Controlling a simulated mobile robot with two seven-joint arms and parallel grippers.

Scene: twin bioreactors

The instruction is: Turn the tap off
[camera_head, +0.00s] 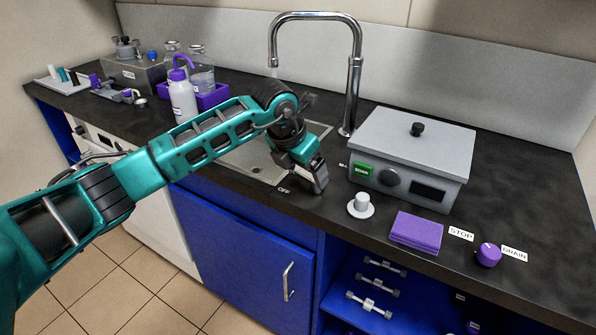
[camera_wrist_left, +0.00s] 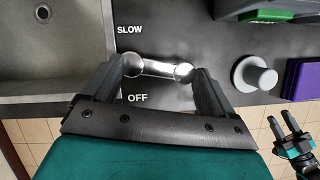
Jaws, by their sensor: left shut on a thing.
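The chrome tap (camera_head: 354,90) stands behind the sink (camera_head: 255,165), its spout arching left over it. My left gripper (camera_head: 318,180) is low over the counter at the sink's right, by the OFF label (camera_head: 284,190). In the left wrist view my left gripper (camera_wrist_left: 157,72) is shut on a short chrome tap handle (camera_wrist_left: 157,68), a finger at each end. The handle lies between the SLOW label (camera_wrist_left: 129,30) and the OFF label (camera_wrist_left: 138,98); in the head view the gripper hides it. My right gripper (camera_wrist_left: 283,128) shows lower right there, fingers apart and empty.
A grey box with a lid (camera_head: 415,140), a white knob (camera_head: 361,205), purple pads (camera_head: 416,231) and a purple knob (camera_head: 488,254) are right of the left gripper. A purple-capped bottle (camera_head: 183,100) stands behind the left arm. Blue cabinets (camera_head: 245,245) lie below the counter.

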